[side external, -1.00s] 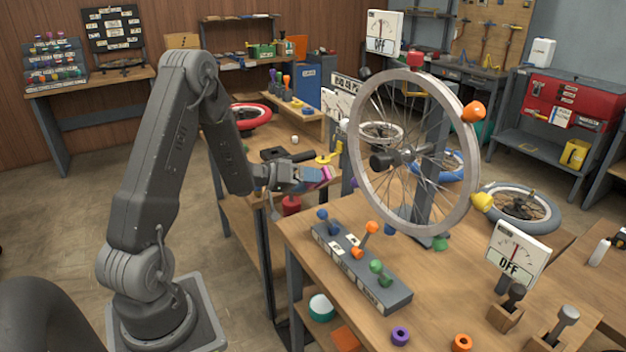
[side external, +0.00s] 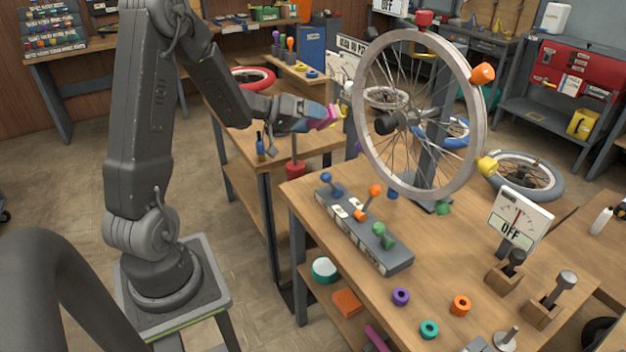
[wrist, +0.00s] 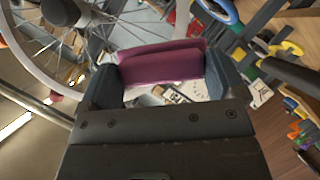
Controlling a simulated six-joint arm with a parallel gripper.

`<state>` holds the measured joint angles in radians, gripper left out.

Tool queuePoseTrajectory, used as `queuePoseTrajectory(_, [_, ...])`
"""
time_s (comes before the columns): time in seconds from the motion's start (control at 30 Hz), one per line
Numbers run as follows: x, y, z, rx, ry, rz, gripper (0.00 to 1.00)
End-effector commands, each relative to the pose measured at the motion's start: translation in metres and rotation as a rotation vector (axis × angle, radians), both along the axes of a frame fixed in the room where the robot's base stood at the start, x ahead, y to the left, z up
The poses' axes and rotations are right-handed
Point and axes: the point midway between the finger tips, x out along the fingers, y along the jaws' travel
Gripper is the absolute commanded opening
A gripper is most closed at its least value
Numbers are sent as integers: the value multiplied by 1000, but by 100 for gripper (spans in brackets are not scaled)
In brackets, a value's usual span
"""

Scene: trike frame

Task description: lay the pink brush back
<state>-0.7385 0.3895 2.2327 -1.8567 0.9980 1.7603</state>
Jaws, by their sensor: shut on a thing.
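The pink brush (side external: 325,117) is held in my gripper (side external: 318,116), in the air left of the spoked wheel (side external: 420,114). In the wrist view the brush's flat magenta side (wrist: 160,65) spans the space between the two blue-grey jaws of my gripper (wrist: 163,78). The jaws are shut on it. The brush is apart from the wheel and the bench tops in the side view. The rest of the brush is hidden by the jaws.
The front bench (side external: 330,280) carries a grey block with levers (side external: 365,228), an OFF gauge (side external: 518,220) and several coloured rings. A magenta piece (side external: 376,338) shows near its lower edge. A second wooden bench (side external: 235,137) stands behind, under my gripper.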

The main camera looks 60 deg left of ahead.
Motion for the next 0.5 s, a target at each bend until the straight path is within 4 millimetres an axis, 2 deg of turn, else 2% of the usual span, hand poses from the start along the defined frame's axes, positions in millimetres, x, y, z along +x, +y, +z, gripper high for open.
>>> queuePoseTrajectory(0.27, [4,-23,-5,12,114,-223,70])
queuePoseTrajectory(0.5, [0,-42,-10,70,268,-500,70])
